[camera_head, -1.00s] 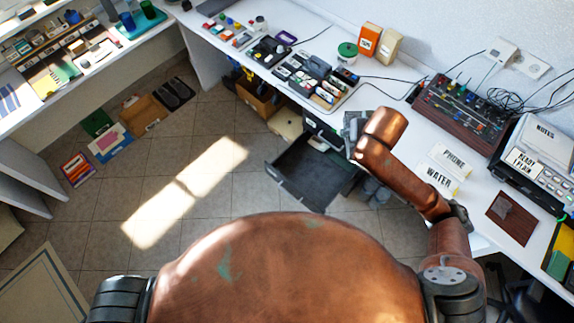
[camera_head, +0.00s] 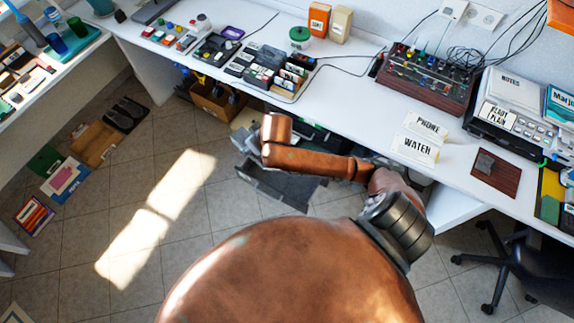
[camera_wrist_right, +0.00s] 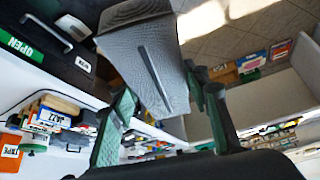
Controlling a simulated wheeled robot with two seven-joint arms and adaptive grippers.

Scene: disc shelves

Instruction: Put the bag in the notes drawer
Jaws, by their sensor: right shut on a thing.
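My right gripper (camera_wrist_right: 160,84) is shut on a grey, fabric-textured bag (camera_wrist_right: 140,55) in the right wrist view, with its green fingers on either side. In the head view my right arm reaches across the open dark drawer (camera_head: 285,192) below the desk and hides part of it. The gripper and bag cannot be made out clearly there. In the right wrist view a dark front with a bar handle (camera_wrist_right: 46,33) and a small white label (camera_wrist_right: 83,63) is at the upper left. The label is too small to read. My left gripper is not in view.
The white desk (camera_head: 345,100) runs above the drawer and carries trays, cards and devices. A cardboard box (camera_head: 215,103) stands on the floor under the desk. A black wheeled chair (camera_head: 510,265) is at the right. Tiled floor is clear left of the drawer.

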